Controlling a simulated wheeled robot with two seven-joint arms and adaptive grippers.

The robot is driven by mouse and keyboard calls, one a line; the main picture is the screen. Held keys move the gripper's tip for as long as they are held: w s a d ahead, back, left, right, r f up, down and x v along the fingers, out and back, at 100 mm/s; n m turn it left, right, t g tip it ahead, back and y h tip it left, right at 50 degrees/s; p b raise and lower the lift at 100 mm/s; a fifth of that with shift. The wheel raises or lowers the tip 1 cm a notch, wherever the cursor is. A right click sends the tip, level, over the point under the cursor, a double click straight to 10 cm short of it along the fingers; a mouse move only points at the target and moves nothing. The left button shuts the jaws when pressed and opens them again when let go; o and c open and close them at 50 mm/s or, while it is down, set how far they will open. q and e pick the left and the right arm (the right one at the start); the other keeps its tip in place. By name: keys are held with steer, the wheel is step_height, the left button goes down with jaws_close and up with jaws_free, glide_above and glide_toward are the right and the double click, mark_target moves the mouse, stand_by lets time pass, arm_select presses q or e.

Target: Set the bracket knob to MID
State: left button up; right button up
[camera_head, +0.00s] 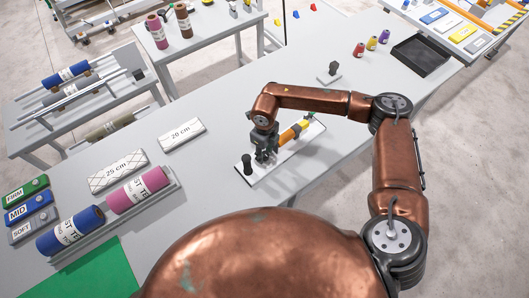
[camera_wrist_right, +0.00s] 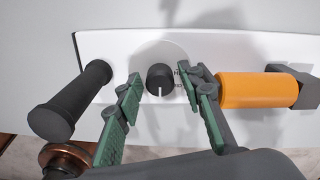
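The bracket is a white plate (camera_head: 292,155), also in the right wrist view (camera_wrist_right: 235,43). It carries a black post (camera_wrist_right: 70,102), an orange cylinder (camera_wrist_right: 255,90) and a small black knob (camera_wrist_right: 160,80). The knob's white mark points down in the right wrist view. Lettering beside the knob is partly hidden by a finger. My right gripper (camera_head: 265,156) is over the plate in the head view. In the wrist view its green fingers are open on either side of the knob, with gaps showing. My left gripper is not in view.
Cards marked FIRM (camera_head: 25,191), MID (camera_head: 28,208) and SOFT (camera_head: 30,229) lie at the table's left. Blue (camera_head: 70,231) and pink (camera_head: 137,190) rolls sit near them. A small black-topped stand (camera_head: 331,72) is behind my right arm. Table space left of the plate is clear.

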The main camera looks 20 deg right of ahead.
steer(key=c, duration=0.6)
jaws_close()
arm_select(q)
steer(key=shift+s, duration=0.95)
